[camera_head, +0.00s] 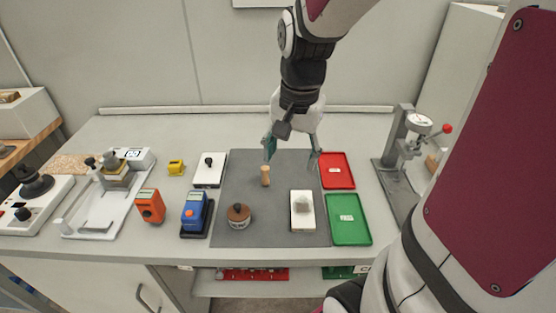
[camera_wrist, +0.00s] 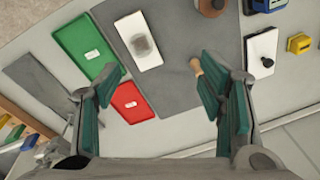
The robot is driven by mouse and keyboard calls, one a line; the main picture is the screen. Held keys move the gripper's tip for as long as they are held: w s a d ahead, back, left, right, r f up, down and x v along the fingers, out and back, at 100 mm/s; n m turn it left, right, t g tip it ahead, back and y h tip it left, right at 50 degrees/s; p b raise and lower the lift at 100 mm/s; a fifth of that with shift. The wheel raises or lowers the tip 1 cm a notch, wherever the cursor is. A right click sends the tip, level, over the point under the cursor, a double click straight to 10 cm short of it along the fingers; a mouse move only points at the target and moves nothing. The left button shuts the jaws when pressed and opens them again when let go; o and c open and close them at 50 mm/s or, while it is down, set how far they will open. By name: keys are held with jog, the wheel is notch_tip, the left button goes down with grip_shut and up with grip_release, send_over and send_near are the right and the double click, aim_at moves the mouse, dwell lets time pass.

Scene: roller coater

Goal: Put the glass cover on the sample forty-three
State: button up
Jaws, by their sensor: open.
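A pale, greyish, see-through rounded piece (camera_head: 303,203), which may be the glass cover, sits on a white plate (camera_head: 302,222) at the right of the grey mat. It also shows in the wrist view (camera_wrist: 143,45), on its plate near the top. A second white plate (camera_head: 203,181) with a black knob stands left of the mat. Small labels lie in the red and green trays, but I cannot read the number forty-three anywhere. My gripper (camera_head: 292,153) is open and empty above the back of the mat, behind and apart from the plate with the rounded piece.
A red tray (camera_head: 337,172) and a green tray (camera_head: 348,220) lie to the right, before a press stand (camera_head: 396,150). Orange (camera_head: 150,206) and blue (camera_head: 194,210) devices stand left.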

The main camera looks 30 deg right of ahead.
jog(key=s+a+r+n+t, duration=0.3)
jog(key=s+a+r+n, duration=0.6)
jog(key=s+a+n, duration=0.1)
jog(key=shift+a+n+t, duration=0.2)
jog(key=shift+n+t, duration=0.1)
jog(key=shift+n, duration=0.4)
dwell(0.4)
